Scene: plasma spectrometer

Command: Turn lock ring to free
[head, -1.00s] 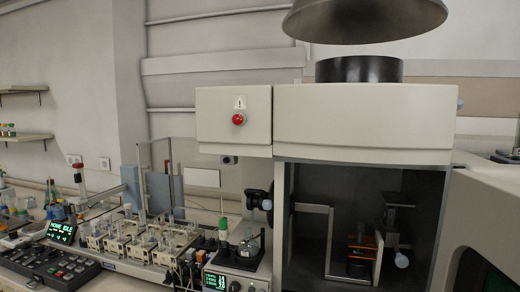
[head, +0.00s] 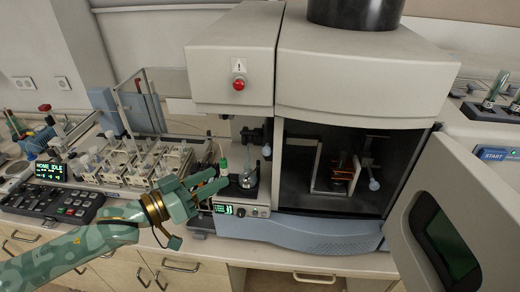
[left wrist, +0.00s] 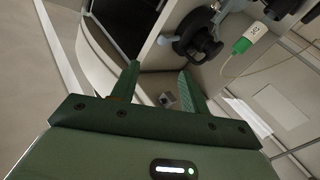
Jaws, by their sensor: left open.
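My left gripper (head: 220,177) reaches in from the left, above the bench in front of the spectrometer, with its fingers apart and nothing between them. In the left wrist view its open fingers (left wrist: 158,70) point toward the instrument front. My right gripper is not in view.
The open chamber (head: 300,187) holds a torch with orange coils (head: 342,172). Its door (head: 465,215) stands open at right. A small control box (head: 240,209) with a glass vessel (head: 247,178) and a green-capped probe (head: 223,165) are near my gripper. A sampler (head: 130,165) stands left.

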